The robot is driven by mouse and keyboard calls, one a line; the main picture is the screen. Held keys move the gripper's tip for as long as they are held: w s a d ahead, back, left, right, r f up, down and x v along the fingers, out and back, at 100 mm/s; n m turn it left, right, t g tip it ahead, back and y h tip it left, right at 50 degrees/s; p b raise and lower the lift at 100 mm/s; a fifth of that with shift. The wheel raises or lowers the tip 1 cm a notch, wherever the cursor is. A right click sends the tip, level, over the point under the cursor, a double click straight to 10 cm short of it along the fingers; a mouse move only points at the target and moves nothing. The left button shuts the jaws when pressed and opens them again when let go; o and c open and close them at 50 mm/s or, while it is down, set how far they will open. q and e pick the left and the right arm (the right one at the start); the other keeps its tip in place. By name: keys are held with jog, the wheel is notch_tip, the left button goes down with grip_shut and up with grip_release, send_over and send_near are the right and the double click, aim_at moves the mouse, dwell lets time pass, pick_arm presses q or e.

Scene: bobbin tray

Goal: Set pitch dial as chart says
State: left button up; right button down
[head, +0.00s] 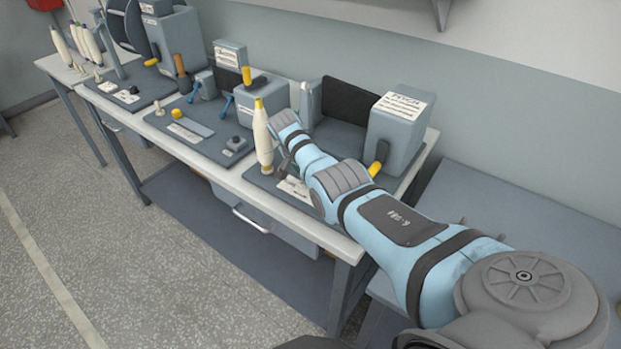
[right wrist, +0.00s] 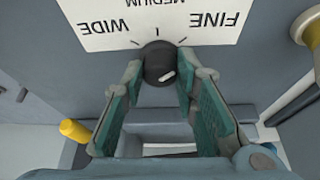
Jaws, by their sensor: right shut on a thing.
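The pitch dial (right wrist: 158,55) is a small black knob with a white mark, below a white label plate (right wrist: 165,18). The plate reads WIDE, MEDIUM and FINE, upside down in the right wrist view, with short tick marks around the knob. The white mark sits on the knob's lower right; I cannot tell which setting it stands for. My right gripper (right wrist: 162,74) is shut on the dial, one finger on each side. In the head view my right arm hides the dial. A white card (head: 402,104) on a grey box has writing too small to read. My left gripper is out of view.
The bench (head: 225,177) carries several grey machines. A cream bobbin (head: 263,142) with a yellow top stands just left of my right arm. A yellow-handled lever (head: 378,158) is right of the arm. Several more bobbins (head: 84,45) stand at the far left.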

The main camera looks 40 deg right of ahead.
dwell(0.4)
jog(key=c, duration=1.3)
grip_release()
jog(key=shift+d, duration=0.1)
jog(key=v, duration=1.2)
jog(key=shift+w, duration=0.1)
